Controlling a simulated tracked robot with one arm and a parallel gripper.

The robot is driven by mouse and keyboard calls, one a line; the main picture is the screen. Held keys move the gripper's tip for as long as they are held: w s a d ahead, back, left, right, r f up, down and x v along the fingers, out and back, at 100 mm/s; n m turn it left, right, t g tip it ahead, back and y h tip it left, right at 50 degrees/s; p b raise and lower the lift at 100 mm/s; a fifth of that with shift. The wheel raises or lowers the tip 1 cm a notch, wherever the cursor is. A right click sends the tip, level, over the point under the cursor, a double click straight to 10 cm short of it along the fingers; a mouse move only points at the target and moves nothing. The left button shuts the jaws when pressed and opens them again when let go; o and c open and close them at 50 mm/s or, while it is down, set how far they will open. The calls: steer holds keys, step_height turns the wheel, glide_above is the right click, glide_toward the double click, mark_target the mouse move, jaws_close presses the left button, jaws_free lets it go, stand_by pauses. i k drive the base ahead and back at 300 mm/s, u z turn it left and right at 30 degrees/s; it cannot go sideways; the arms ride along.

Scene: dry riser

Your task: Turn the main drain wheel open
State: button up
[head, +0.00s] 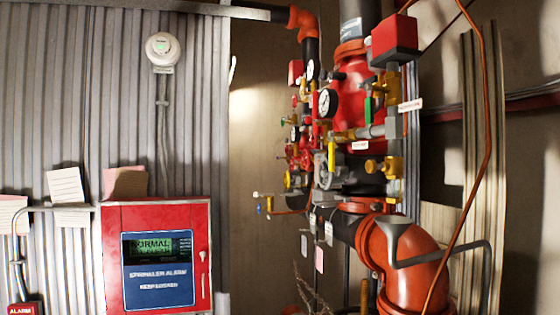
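A red and black riser (352,95) with gauges and small valves stands right of centre. Small red handwheels (304,158) show among crowded fittings on its left side. A yellow valve with a round knob (374,166) sits on its lower right, near a grey pipe. White tags hang on the pipework, but their print is too small to read, so I cannot tell which wheel is the main drain. Any wheel's turned position is also unclear. My gripper is not in view.
A red alarm panel (157,215) reading NORMAL is on the corrugated wall at left. A large orange elbow (410,270) with a grey bracket (455,252) fills the lower right. A thin orange line (487,130) runs down the right side. Bare wall (258,110) shows between panel and riser.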

mark_target(303, 159)
steer(key=u, duration=0.25)
steer(key=k, duration=0.15)
steer(key=z, duration=0.4)
steer(key=i, duration=1)
steer(key=u, duration=0.65)
steer(key=i, duration=2.1)
steer(key=z, duration=0.65)
